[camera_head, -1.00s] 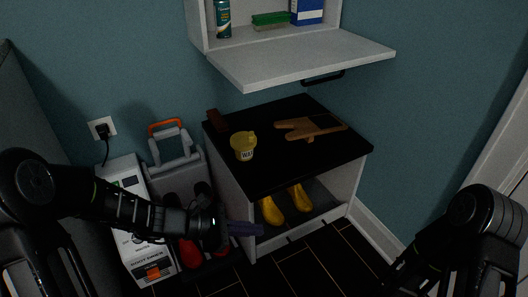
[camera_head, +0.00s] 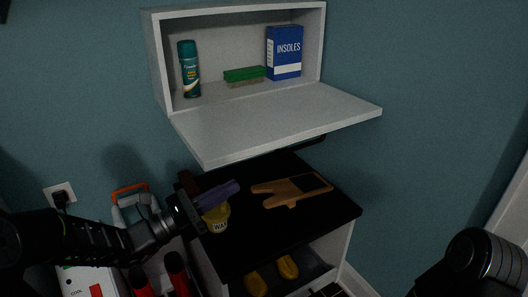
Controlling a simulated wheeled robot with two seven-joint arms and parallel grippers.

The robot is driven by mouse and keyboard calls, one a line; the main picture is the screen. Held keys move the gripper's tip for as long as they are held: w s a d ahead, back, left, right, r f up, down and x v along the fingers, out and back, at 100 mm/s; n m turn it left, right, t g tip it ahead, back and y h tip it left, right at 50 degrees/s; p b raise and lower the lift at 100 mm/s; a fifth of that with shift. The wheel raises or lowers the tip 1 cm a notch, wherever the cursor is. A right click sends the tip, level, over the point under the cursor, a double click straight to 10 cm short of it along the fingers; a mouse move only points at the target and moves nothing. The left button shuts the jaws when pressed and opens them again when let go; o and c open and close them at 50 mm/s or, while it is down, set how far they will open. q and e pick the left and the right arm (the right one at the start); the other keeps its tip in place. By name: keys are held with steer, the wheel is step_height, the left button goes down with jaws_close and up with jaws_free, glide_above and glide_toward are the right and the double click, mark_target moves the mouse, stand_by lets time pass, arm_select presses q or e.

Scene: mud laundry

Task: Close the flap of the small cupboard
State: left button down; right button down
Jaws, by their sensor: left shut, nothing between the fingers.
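The small cupboard (camera_head: 155,60) is a grey-white box on the wall, open at the front. Its flap (camera_head: 275,122) is hinged at the bottom edge and hangs down to about level, sticking out toward me. A dark handle (camera_head: 315,141) shows under the flap's far right edge.
The cupboard holds a spray can (camera_head: 189,70), a green brush (camera_head: 245,74) and a blue insoles box (camera_head: 285,52). Below, a black-topped bench (camera_head: 335,212) carries a yellow wax tin (camera_head: 217,219) and a wooden boot jack (camera_head: 290,190). Yellow boots (camera_head: 287,267) stand underneath.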

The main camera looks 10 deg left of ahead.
arm_select(q)
steer(key=shift+d, duration=0.15)
steer(key=w+d+r+b, duration=0.3)
steer(key=w+d+r, duration=0.2)
steer(key=d+r, duration=0.1)
steer(key=shift+w+d+r+b, duration=0.2)
steer(key=shift+w+d+b, duration=0.1)
steer(key=shift+d, duration=0.25)
steer(key=shift+r, duration=0.15)
